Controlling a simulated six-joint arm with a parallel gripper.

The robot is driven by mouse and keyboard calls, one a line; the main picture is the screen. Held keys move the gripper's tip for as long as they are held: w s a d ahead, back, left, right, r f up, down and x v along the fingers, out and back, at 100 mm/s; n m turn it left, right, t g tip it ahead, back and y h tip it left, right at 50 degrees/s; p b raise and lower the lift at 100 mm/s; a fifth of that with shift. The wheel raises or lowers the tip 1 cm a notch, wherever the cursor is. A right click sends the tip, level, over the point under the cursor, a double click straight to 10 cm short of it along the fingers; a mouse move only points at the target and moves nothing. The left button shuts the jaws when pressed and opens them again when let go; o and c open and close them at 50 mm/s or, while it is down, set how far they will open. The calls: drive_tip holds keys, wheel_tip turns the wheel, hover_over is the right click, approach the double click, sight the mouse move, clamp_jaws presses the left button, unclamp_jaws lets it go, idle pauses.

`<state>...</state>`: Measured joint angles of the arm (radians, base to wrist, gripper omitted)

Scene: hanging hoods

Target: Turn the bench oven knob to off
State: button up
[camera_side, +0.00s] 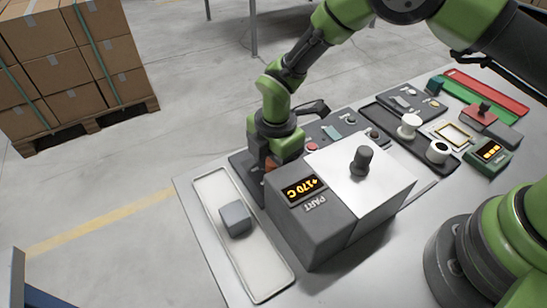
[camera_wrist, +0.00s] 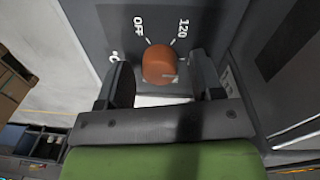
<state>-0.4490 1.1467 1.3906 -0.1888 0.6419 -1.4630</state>
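The bench oven (camera_side: 325,225) is a dark grey box with a white top; its display reads +170 C. Its orange knob (camera_wrist: 158,65) shows in the wrist view on a dark panel marked OFF at upper left and 120 at upper right. A small light mark is on the knob's lower right; I cannot tell whether it is the pointer. My gripper (camera_wrist: 162,74) is open, one finger on each side of the knob, with gaps visible.
A pale tray (camera_side: 255,276) with a grey block (camera_side: 235,218) lies left of the oven. A dark-handled knob (camera_side: 361,160) stands up from the oven's white top. Behind are a control panel (camera_side: 335,132) and a dark tray with white spools (camera_side: 409,125). Boxes (camera_side: 70,60) stand on a floor pallet.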

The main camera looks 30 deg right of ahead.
wheel_tip(320, 180, up, 10)
drive_tip(key=shift+s, duration=0.25)
idle(0.3)
